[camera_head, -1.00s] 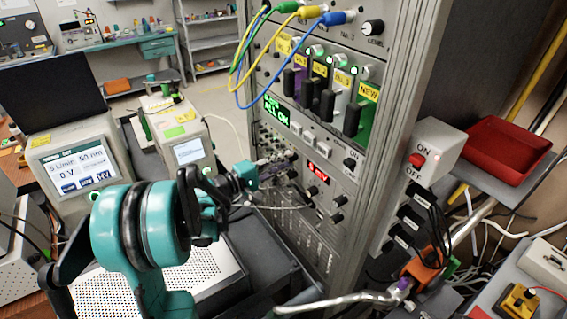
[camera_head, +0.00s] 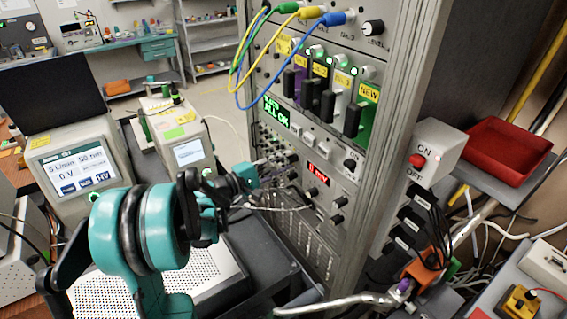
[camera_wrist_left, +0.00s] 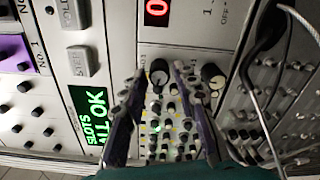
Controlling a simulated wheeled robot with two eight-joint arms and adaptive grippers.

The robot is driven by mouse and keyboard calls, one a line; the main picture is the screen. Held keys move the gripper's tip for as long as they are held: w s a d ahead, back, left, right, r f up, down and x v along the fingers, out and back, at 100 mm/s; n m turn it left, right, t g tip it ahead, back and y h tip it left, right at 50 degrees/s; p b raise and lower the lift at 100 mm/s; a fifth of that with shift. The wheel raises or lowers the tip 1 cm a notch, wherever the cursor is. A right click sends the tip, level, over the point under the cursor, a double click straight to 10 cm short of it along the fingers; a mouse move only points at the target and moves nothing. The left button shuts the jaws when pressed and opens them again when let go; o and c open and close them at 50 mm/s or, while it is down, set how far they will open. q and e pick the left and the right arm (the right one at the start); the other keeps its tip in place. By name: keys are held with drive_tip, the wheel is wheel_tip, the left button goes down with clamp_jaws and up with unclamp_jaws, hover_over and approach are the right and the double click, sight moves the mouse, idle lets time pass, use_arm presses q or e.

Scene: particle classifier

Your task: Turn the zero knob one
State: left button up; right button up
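My left gripper (camera_head: 280,168) reaches from the left to the lower part of the instrument rack (camera_head: 308,142). In the left wrist view its two dark fingers (camera_wrist_left: 160,82) are apart, one on each side of a black knob with a pale face (camera_wrist_left: 158,70). I cannot tell whether they touch it. A second similar knob (camera_wrist_left: 212,74) sits just right of the right finger. No zero label is readable, so I cannot tell which knob is zero knob one. In the head view the fingers hide part of the small-knob panel. My right gripper is not in view.
A green display (camera_head: 276,110) and a red readout (camera_head: 317,174) are on the rack. Yellow, green and blue cables (camera_head: 262,58) hang across its upper front. A grey cable (camera_wrist_left: 262,110) hangs right of the fingers. A switch box (camera_head: 436,150) and red tray (camera_head: 500,150) stand right.

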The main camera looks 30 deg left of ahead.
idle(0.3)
use_arm(q)
drive_tip(key=v, duration=1.2)
drive_tip(key=shift+a, duration=0.1)
